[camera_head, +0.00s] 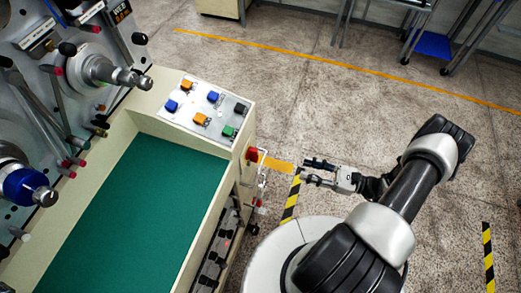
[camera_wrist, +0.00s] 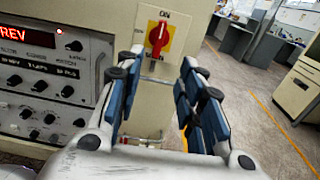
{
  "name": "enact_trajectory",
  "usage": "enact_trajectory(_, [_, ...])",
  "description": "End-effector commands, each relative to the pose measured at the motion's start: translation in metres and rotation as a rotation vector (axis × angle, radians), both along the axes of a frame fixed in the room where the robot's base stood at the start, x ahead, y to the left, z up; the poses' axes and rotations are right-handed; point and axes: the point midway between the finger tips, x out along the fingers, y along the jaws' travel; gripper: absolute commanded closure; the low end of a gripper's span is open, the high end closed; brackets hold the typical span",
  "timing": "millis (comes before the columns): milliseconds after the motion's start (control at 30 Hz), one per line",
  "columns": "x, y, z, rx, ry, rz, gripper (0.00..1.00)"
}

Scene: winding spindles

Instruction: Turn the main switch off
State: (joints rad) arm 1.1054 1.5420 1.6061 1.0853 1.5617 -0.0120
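The main switch is a red rotary knob on a yellow plate (camera_wrist: 151,46), on the cream side of the machine; the red knob (camera_wrist: 157,33) stands about upright. A marking that seems to read ON is above it. In the head view the red switch (camera_head: 252,155) is on the machine's right end face. My gripper (camera_head: 306,170) is open and empty, to the right of the switch and pointing at it, with a gap between. In the wrist view the two blue-padded fingers (camera_wrist: 155,75) are spread, with the switch beyond and between them.
A control panel (camera_wrist: 48,75) with a red display and black knobs is left of the switch. A metal rail (camera_wrist: 150,140) runs below it. A button panel (camera_head: 205,108) tops the machine beside a green surface (camera_head: 140,210). Open floor (camera_head: 320,95) lies behind my arm.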

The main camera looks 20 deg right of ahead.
Motion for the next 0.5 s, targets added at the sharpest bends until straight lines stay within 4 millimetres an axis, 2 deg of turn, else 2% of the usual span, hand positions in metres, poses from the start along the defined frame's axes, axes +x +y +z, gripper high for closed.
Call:
enact_trajectory(167, [0.006,0.010,-0.003,0.011,0.002,-0.009,0.65])
enact_trajectory(500, [0.046,0.067,-0.003,0.010,0.002,-0.003,0.65])
